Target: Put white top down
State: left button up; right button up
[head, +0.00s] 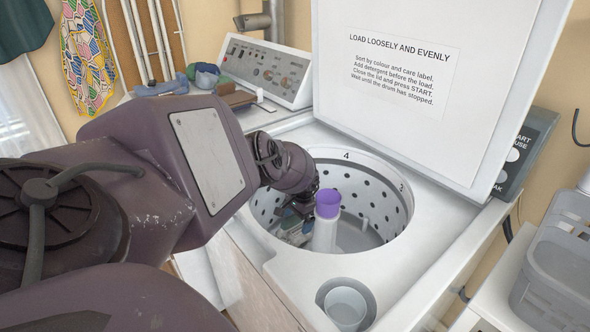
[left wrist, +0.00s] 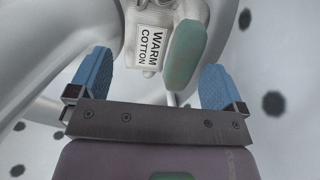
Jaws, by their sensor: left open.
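The white top lid (head: 405,80) of the washer stands raised, with printed loading instructions on its inner face. My left arm reaches over the open drum (head: 392,205), and my left gripper (head: 296,225) is down inside it, partly hidden by the wrist. In the left wrist view the gripper (left wrist: 156,62) is open, its two blue fingers apart. A white item with a "WARM COTTON" label (left wrist: 152,42) and a pale green piece (left wrist: 186,50) show beyond and between the fingers. I cannot tell whether either touches them. My right gripper is not in view.
A white post with a purple cap (head: 327,204) stands in the drum beside my gripper. A cup (head: 345,306) sits in the front corner recess. Cloths (head: 205,76) lie by the control panel (head: 265,68). A grey basket (head: 558,265) stands at right.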

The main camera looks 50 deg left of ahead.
pick_arm(q)
notch_tip(320, 180, up, 11)
jog(key=w+p, duration=0.1)
jog(key=p, duration=0.2)
jog(key=shift+w+d+f, duration=0.15)
jog(key=shift+w+d, duration=0.1)
jog(key=shift+w, duration=0.05)
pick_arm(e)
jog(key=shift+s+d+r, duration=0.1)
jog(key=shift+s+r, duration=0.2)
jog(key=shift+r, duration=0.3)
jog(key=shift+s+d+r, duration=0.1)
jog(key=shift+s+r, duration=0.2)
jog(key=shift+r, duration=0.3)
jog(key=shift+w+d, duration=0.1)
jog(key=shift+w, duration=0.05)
